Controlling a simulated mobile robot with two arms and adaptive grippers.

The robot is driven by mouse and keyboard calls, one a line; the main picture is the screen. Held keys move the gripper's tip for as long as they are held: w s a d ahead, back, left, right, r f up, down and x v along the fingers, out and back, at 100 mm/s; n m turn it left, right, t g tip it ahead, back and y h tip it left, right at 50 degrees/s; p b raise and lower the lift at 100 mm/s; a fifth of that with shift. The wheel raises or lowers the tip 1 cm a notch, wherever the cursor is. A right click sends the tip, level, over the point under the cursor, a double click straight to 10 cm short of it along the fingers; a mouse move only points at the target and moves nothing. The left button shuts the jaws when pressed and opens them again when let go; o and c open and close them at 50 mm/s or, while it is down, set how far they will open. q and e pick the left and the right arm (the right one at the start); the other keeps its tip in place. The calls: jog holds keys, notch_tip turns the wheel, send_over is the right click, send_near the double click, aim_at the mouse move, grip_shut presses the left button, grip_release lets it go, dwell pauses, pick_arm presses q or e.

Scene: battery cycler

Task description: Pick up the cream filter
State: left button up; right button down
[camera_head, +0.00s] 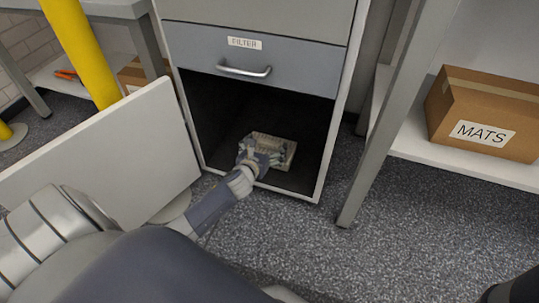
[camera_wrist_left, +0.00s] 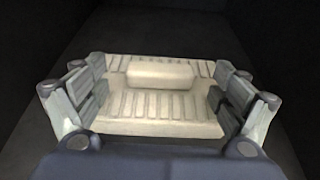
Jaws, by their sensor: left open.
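The cream filter (camera_head: 289,150) lies on the floor of the dark lower compartment of the grey cabinet (camera_head: 261,62). In the left wrist view the cream filter (camera_wrist_left: 158,118) is a flat ribbed block with a raised bar across its middle. My left gripper (camera_head: 262,155) reaches into the compartment at the filter and partly covers it in the head view. In the left wrist view my left gripper (camera_wrist_left: 160,97) is open, with one finger at each side of the filter. I cannot tell whether the fingers touch it. My right gripper is not in view.
A drawer labelled FILTER (camera_head: 255,62) is shut above the compartment. The white door (camera_head: 110,160) stands open on the left. A cardboard box labelled MATS (camera_head: 487,118) sits on a shelf at the right, beside a grey post (camera_head: 385,110). A yellow post (camera_head: 82,50) stands at the left.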

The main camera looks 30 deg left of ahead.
pick_arm(q)
jog(key=shift+b+x, duration=0.35)
jog(key=shift+x, duration=0.6)
jog(key=c, duration=1.3)
jog(key=shift+r, duration=0.2)
